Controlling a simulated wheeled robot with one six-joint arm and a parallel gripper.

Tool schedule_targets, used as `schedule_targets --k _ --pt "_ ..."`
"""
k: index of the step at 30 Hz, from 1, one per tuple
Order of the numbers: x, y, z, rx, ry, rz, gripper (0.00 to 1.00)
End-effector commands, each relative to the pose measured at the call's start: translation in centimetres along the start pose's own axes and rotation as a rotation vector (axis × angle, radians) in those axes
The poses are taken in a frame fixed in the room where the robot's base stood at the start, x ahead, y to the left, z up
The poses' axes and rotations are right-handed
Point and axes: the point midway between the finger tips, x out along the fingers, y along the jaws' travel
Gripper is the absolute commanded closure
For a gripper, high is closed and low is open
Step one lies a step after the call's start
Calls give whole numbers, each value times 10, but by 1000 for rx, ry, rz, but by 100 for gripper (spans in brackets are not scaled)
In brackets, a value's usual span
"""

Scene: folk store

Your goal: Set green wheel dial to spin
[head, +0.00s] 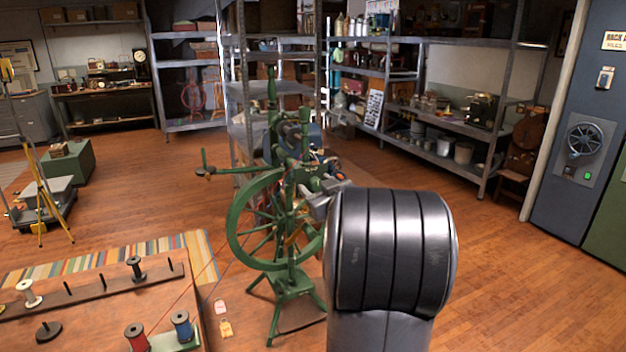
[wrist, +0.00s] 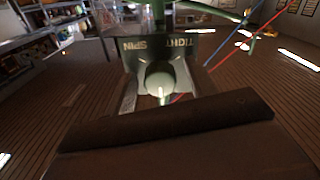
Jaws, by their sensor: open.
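The green spinning wheel (head: 236,238) stands upright on its legs in the middle of the head view. My gripper (wrist: 160,97) is open, with a finger on each side of the dial. I cannot tell whether the fingers touch it. In the head view, my arm partly hides the wheel's right side, and the dial cannot be made out.
A wooden table with spools (head: 90,300) stands at the lower left, with a red thread running toward the wheel. Metal shelves (head: 440,150) line the back. A blue-grey cabinet (head: 560,190) stands at the right. The wooden floor (head: 500,270) at right is clear.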

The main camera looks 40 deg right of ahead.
Motion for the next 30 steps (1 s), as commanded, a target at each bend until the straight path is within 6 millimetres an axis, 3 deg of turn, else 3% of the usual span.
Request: schedule_targets --k 6,17,30 --pt "22 0 -1 1 0 -1 47" --pt "26 0 0 0 0 0 47" --pt "26 0 0 1 0 0 83"
